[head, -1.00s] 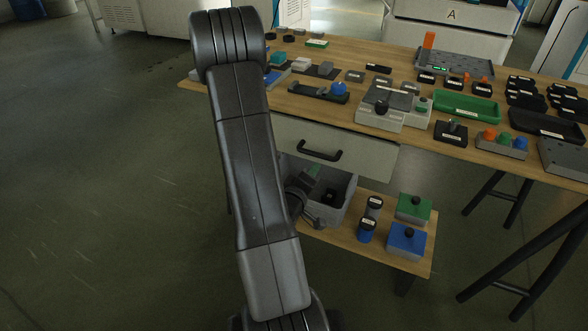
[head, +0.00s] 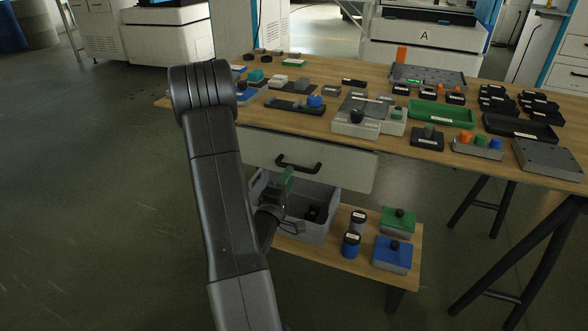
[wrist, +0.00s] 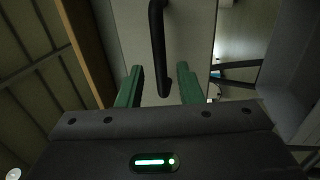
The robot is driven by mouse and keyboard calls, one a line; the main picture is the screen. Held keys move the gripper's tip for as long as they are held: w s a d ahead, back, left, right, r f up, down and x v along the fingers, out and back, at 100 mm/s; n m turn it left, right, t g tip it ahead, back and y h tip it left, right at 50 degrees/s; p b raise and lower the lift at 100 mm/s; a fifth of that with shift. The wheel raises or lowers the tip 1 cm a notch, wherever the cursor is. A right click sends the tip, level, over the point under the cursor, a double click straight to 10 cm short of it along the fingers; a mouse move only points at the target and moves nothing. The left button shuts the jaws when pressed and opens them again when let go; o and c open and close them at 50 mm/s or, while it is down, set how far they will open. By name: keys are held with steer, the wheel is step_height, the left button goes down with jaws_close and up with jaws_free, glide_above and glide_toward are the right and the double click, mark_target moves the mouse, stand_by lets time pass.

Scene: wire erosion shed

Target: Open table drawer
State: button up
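The table drawer (head: 345,168) is a pale front panel under the wooden tabletop, and it looks closed. Its black bar handle (head: 298,164) is at the panel's middle-left. My gripper (head: 288,183) is just below and left of the handle, partly hidden by my wrist. In the wrist view the handle (wrist: 157,45) runs upright ahead of the green fingers, its near end between their lines. The two fingers (wrist: 160,88) stand apart with nothing held between them. Whether they touch the handle cannot be told.
A grey bin (head: 325,197) stands on a low wooden shelf (head: 340,262) below the drawer, close to my gripper. Blue-topped (head: 394,254) and green-topped (head: 398,221) boxes stand to its right. The tabletop (head: 380,143) above carries many small parts and trays.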

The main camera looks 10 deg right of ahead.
steer(key=x, duration=0.5)
steer(key=shift+w+d, duration=0.1)
jaws_close()
